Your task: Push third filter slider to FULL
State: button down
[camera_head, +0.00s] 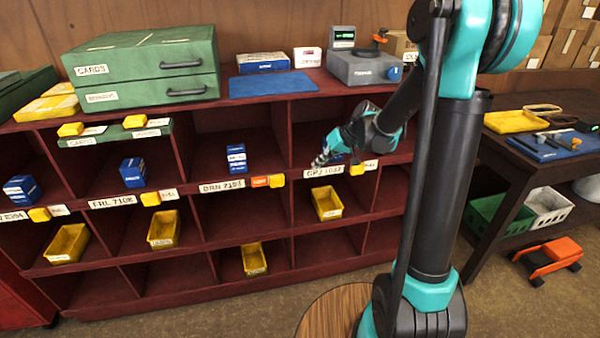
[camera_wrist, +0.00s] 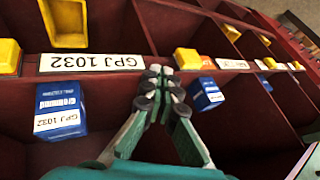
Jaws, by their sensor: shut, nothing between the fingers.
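Yellow sliders sit along the lower shelf edge. The third from the left in the head view is a yellow knob (camera_head: 277,180) beside an orange plate (camera_head: 260,181), right of the DRN label. Its plate text is too small to read. In the wrist view, turned upside down, this knob (camera_wrist: 188,60) shows right of the fingertips, apart from them. The slider by the GPJ 1032 label (camera_head: 325,172) has its knob (camera_head: 356,169) left of a white plate; this knob (camera_wrist: 10,55) is at the wrist view's left. My gripper (camera_head: 320,163) is shut and empty, near the GPJ label.
Blue boxes (camera_head: 236,158) and yellow bins (camera_head: 327,203) stand in the red shelf compartments (camera_head: 290,140). A blue box (camera_wrist: 206,94) shows near my fingers in the wrist view. Dark tables with trays stand right. Green drawers (camera_head: 145,65) sit on the shelf top.

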aim_at(277, 181)
jog(key=shift+w, duration=0.6)
jog(key=shift+a, duration=0.1)
jog(key=x, duration=1)
jog(key=shift+r, duration=0.1)
jog(key=a, duration=0.2)
jog(key=shift+s+a, duration=0.25)
jog(key=shift+s, duration=0.15)
jog(key=shift+s+a, duration=0.2)
jog(key=shift+a, duration=0.5)
